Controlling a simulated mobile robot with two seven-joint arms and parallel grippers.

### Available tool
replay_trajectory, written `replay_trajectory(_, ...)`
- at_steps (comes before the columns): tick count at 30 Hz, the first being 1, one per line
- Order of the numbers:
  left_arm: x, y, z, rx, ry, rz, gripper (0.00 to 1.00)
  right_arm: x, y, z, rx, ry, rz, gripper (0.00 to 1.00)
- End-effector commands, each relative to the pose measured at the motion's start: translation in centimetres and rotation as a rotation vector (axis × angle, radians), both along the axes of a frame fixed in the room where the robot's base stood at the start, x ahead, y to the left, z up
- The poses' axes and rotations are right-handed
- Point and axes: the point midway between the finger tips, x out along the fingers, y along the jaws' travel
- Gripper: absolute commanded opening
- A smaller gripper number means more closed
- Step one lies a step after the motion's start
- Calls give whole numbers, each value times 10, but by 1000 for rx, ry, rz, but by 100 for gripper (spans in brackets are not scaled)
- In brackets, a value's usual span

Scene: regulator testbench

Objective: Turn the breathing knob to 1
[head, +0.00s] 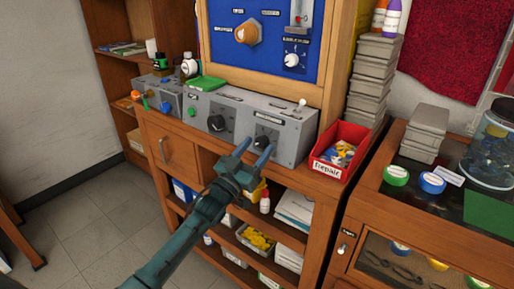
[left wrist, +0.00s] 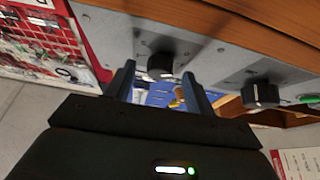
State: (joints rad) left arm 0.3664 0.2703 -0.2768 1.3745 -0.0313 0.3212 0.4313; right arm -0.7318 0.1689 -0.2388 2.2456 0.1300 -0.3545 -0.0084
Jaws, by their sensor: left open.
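A grey console (head: 290,145) on the wooden bench carries a left black knob (head: 217,123) and a right black knob (head: 265,142). Their labels are too small to read, so I cannot tell which is the breathing knob. My left gripper (head: 253,150) is open in front of the right black knob, its blue fingers pointing at the console. In the left wrist view one black knob (left wrist: 160,66) shows between the spread fingers (left wrist: 158,82), and the other black knob (left wrist: 261,95) is off to the right. I cannot tell whether the fingers touch the knob. My right gripper is not in view.
A red bin (head: 326,167) sits close on the right. A smaller grey box (head: 157,87) and a green item (head: 207,83) are to the left.

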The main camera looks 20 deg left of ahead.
Motion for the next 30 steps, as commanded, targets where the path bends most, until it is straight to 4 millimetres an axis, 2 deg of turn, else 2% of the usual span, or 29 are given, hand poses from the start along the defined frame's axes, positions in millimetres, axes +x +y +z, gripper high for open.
replay_trajectory(4, 7, -3, 3, 0, 0, 0, 54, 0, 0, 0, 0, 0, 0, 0)
replay_trajectory(12, 8, -3, 3, -1, 1, 0, 54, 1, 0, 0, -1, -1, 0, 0)
replay_trajectory(27, 8, -3, 3, 0, 0, 0, 13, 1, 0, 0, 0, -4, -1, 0)
replay_trajectory(30, 8, -3, 3, 0, 0, 0, 9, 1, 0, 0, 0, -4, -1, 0)
